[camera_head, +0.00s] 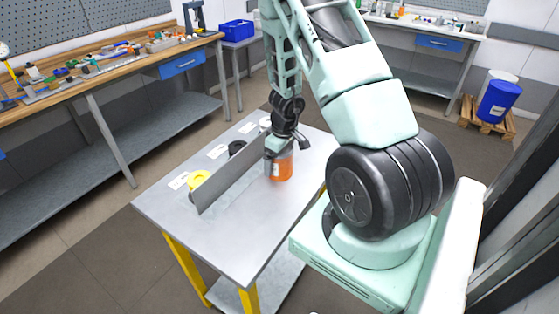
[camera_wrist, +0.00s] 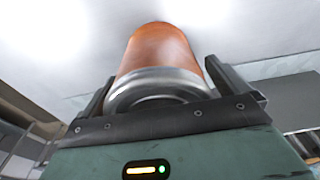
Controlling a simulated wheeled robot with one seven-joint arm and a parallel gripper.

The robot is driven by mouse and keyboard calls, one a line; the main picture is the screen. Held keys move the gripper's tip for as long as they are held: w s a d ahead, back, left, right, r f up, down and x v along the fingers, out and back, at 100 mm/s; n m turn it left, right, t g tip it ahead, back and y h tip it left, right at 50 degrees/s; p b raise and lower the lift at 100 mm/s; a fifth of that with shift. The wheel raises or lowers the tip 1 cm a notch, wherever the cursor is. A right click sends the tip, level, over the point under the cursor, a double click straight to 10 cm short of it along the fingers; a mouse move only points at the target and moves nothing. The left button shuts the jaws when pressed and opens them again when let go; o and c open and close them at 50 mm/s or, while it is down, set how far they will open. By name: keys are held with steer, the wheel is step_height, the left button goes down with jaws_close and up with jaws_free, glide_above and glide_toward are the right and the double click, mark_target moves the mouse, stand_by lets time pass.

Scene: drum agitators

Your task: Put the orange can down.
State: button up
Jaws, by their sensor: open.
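The orange can (camera_head: 282,167) is upright on the grey table (camera_head: 240,240), in front of a grey upright panel (camera_head: 228,174). My gripper (camera_head: 279,152) is above and around its upper part, jaws open. In the wrist view the can (camera_wrist: 158,50) lies between the two spread fingers of my gripper (camera_wrist: 160,72), its silver rim close to the palm. The can's far end meets a pale surface there. Whether either finger touches the can I cannot tell.
Behind the panel are a yellow round piece (camera_head: 199,179), a black one (camera_head: 237,147) and a white one (camera_head: 265,122), with small labels beside them. The table's front part is clear. A cluttered workbench (camera_head: 110,70) stands at the left, a blue drum (camera_head: 498,101) at the right.

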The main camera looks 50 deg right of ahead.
steer(key=c, duration=1.4)
steer(key=shift+r, duration=0.15)
steer(key=shift+c, duration=0.5)
